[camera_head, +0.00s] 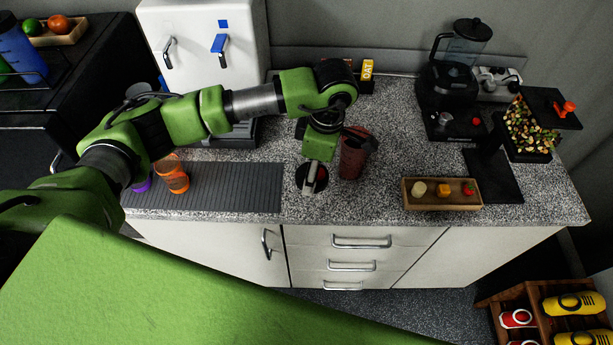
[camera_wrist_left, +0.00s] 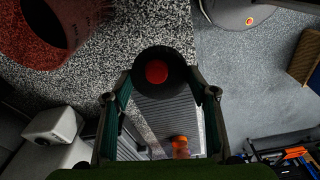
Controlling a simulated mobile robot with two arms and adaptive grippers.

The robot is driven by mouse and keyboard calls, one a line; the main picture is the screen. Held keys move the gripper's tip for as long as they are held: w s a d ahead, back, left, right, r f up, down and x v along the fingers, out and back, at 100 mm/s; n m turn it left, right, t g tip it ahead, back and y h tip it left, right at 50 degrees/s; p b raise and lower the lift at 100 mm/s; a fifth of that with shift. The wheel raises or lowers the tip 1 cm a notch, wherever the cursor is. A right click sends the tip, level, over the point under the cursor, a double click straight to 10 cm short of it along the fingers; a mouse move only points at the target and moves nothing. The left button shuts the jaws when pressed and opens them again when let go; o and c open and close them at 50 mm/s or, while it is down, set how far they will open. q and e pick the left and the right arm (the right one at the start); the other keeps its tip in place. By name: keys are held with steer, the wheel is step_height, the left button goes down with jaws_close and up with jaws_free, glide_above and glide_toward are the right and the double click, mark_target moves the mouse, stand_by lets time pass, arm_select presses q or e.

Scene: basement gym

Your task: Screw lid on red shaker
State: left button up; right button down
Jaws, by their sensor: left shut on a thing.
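The red shaker (camera_head: 354,158) stands upright on the speckled counter, right of my left gripper. It also shows at the upper left of the left wrist view (camera_wrist_left: 88,14), where its dark open mouth is visible. My left gripper (camera_head: 314,178) is shut on a round black lid (camera_head: 304,182) with a red centre. In the left wrist view the lid (camera_wrist_left: 157,60) sits between the fingertips (camera_wrist_left: 160,92). The lid is to the left of the shaker and apart from it. Whether the lid touches the counter is hard to tell. My right gripper is not in view.
A grey ribbed mat (camera_head: 235,187) with an orange cup (camera_head: 174,179) and a purple item lies left. A wooden tray (camera_head: 440,205) with small food pieces lies right. A blender (camera_head: 455,85) and a white dispenser (camera_head: 205,50) stand behind. The front counter edge is close.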

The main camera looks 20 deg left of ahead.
arm_select(q)
steer(key=s+d+r+b, duration=0.3)
steer(key=s+d+r, duration=0.2)
steer(key=s+d, duration=0.2)
steer(key=shift+s+d+r+b, duration=0.15)
steer(key=shift+s+r+b, duration=0.1)
steer(key=shift+b, duration=0.15)
